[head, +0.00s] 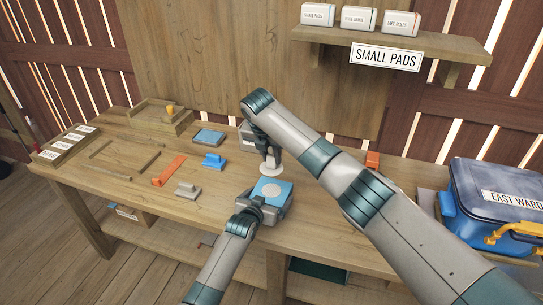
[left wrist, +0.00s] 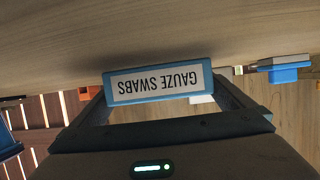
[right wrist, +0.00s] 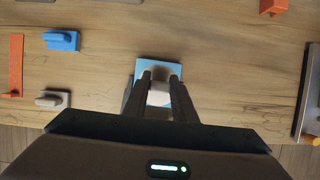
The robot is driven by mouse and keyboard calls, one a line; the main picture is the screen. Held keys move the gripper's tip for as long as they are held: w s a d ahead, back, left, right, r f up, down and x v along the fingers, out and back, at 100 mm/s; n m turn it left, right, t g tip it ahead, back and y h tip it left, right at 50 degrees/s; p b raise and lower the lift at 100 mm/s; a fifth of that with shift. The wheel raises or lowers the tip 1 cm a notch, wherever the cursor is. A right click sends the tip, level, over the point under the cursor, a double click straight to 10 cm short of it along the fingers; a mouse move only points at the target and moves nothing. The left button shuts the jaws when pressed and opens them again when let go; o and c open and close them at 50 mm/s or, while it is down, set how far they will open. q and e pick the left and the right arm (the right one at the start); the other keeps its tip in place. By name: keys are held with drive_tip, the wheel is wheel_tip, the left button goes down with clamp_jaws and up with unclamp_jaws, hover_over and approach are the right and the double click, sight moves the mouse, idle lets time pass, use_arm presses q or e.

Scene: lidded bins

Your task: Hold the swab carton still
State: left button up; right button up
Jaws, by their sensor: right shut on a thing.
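The swab carton (head: 284,190), blue-topped with a pale round patch, stands near the bench's front edge. The left wrist view shows its "GAUZE SWABS" label (left wrist: 158,84) upside down. My left gripper (head: 262,207) is at the carton's near side. Its fingers stand wide apart, one on each side of the carton, with the tips close to its sides; contact is not clear. My right gripper (head: 268,155) is shut on a white round-based piece (head: 271,169), above and just behind the carton. In the right wrist view this piece (right wrist: 160,94) partly covers the carton (right wrist: 145,68).
A blue block (head: 213,161), a grey block (head: 188,190) and an orange strip (head: 169,170) lie to the left. A blue lidded bin (head: 495,190) stands at the right. A shelf (head: 400,43) with several boxes hangs on the back wall.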

use_arm(q)
drive_tip(key=shift+v, duration=6)
drive_tip(key=shift+f, duration=0.15)
